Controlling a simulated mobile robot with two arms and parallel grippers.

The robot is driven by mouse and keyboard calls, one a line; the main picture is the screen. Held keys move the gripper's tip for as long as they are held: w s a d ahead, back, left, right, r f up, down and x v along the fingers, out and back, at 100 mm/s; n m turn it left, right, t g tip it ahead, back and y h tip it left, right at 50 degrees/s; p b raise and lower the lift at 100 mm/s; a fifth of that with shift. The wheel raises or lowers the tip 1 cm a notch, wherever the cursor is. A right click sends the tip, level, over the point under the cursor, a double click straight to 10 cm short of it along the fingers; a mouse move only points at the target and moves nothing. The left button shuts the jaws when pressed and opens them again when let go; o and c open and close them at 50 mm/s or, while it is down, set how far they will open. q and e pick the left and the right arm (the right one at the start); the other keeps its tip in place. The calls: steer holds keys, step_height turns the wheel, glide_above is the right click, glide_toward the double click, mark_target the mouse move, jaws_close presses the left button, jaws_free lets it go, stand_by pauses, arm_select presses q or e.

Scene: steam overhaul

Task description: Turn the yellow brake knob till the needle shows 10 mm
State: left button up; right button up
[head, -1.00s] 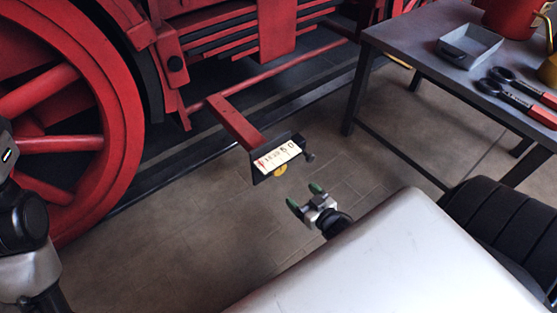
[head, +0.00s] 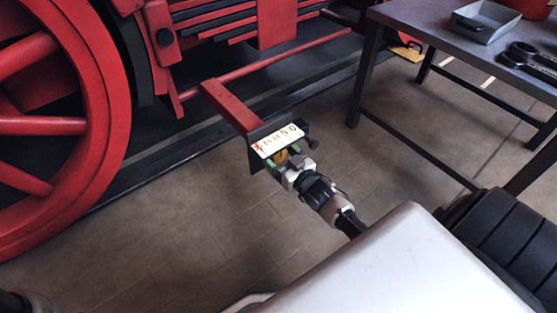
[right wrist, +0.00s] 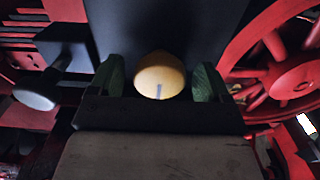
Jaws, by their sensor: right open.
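The yellow brake knob (head: 281,156) sits under a white scale plate (head: 278,140) on a dark bracket at the end of a red bar. In the right wrist view the knob (right wrist: 160,75) is round with a thin dark line on its lower face. My right gripper (head: 286,160) is open, its green fingertips on either side of the knob. In the right wrist view the gap between the right gripper's fingers (right wrist: 160,82) frames the knob; contact cannot be told. A red mark, seemingly the needle, shows near the scale's left end; its reading is too small to tell. My left gripper is not in view.
A dark bolt-like peg (head: 311,142) sticks out beside the bracket; it also shows at left in the right wrist view (right wrist: 36,94). A large red wheel (head: 104,110) stands at left. A grey table (head: 440,55) with a tray (head: 487,22) stands at right. The floor below is clear.

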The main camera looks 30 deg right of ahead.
steer(key=shift+w+a, duration=0.1)
steer(key=shift+w, duration=0.5)
steer(key=c, duration=0.9)
